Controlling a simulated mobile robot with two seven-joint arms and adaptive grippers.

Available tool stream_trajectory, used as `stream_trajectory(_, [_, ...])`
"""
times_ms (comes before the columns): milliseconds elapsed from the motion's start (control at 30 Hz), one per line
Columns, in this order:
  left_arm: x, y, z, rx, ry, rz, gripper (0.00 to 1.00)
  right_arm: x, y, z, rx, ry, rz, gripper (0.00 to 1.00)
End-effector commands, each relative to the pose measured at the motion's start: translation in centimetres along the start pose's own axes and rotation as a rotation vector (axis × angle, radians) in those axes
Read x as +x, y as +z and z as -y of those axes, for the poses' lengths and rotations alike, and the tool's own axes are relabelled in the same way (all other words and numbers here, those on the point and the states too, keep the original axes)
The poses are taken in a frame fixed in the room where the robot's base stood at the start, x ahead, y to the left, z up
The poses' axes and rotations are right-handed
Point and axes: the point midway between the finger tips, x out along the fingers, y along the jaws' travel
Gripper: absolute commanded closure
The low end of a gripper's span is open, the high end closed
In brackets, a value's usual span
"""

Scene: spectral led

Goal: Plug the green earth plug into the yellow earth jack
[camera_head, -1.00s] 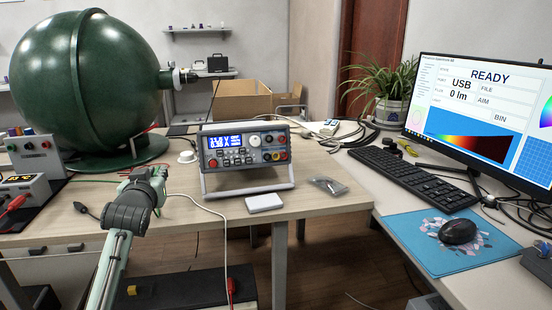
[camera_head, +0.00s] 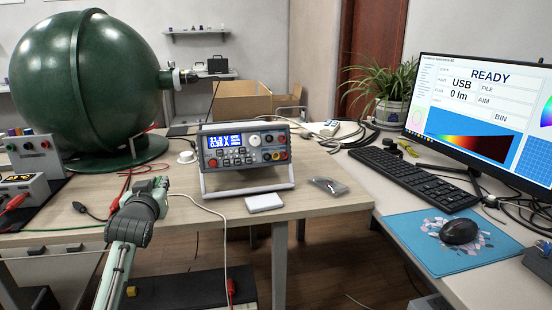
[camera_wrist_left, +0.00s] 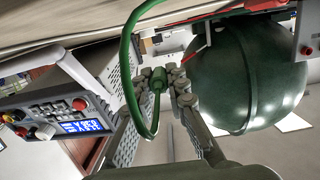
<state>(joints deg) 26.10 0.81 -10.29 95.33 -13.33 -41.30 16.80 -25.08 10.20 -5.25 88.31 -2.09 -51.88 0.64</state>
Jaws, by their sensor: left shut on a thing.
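In the left wrist view, the green earth plug (camera_wrist_left: 158,77) sits between the fingers of my left gripper (camera_wrist_left: 168,80), with its green cable looping up and around beside it. The gripper is shut on the plug. In the head view the left gripper (camera_head: 155,186) is over the front edge of the wooden table, left of the power supply; the plug is hard to make out there. A small yellow piece (camera_head: 131,290) shows low down by a black box; I cannot tell whether it is the yellow earth jack. My right gripper is out of view.
The bench power supply (camera_head: 246,157) stands right of the gripper, with a white box (camera_head: 264,202) before it. The large green sphere (camera_head: 90,80) stands behind, at left. Red and black leads lie near the gripper. A red plug (camera_head: 231,288) shows below the table.

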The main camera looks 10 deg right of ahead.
Motion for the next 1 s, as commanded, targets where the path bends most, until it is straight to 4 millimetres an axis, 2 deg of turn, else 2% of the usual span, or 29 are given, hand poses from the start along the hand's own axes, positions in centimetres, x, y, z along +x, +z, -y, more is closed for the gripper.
stream_trajectory(433, [0.1, 0.3, 0.0, 0.000, 0.000, 0.000, 1.00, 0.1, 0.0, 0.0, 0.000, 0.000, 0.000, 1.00])
stream_trajectory(1000, [0.4, 2.5, 0.0, 0.000, -0.001, 0.001, 1.00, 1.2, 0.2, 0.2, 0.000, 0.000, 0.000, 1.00])
